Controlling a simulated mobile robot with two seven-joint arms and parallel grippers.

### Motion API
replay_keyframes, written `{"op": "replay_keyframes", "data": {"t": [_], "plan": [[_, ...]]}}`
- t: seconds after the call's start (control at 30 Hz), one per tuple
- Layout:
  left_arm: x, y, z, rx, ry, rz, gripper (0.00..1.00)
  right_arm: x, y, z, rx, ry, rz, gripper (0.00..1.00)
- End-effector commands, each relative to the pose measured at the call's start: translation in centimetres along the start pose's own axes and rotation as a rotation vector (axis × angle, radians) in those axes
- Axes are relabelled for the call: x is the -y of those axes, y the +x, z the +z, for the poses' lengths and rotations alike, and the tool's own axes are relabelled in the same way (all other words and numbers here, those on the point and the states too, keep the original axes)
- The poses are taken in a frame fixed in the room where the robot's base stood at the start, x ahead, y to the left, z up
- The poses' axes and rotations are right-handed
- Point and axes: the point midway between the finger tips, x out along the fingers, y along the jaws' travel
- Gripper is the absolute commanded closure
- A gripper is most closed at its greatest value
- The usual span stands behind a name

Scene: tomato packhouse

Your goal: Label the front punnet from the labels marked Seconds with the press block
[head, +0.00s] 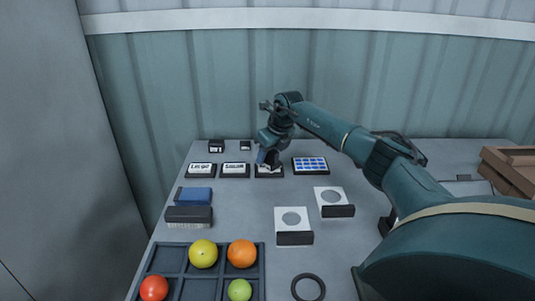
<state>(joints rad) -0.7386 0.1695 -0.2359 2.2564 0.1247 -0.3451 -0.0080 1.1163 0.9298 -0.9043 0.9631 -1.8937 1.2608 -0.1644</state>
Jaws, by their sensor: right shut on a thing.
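My right gripper (269,152) points down over the third label pad (277,173) in the back row. It is shut on a small dark block, apparently the press block, which is mostly hidden by the fingers. The block is at or just above the pad; contact cannot be told. The pad's writing is mostly covered. The pads to its left read Large (201,170) and what looks like Salad (235,170). Two white squares with grey discs and black front edges, apparently the punnets, lie mid-table: the front one (283,228) and one behind (325,192). My left gripper is out of view.
A pad with blue labels (310,165) is right of the gripper. A blue block (198,196) and a dark brush (189,214) lie left. A compartment tray (204,272) with several fruits and a black ring (296,283) are in front. A wooden crate (508,165) stands right.

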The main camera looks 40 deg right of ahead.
Motion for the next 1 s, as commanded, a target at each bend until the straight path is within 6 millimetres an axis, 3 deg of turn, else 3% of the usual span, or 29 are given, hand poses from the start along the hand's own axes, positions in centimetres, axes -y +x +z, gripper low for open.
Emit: {"op": "replay_keyframes", "data": {"t": [0.5, 0.6, 0.83, 1.0], "plan": [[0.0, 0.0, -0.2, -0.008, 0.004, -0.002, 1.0, -0.1, 0.1, -0.1, -0.004, 0.0, 0.001, 0.79], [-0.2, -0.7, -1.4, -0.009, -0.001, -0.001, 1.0, -0.1, -1.1, 0.4, -0.004, 0.0, 0.001, 0.79], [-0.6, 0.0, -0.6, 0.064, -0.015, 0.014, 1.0, 0.0, -2.8, 1.1, -0.002, 0.0, 0.0, 0.79], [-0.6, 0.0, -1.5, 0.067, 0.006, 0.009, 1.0, 0.0, -4.1, 1.7, -0.002, 0.0, 0.0, 0.79]]}}
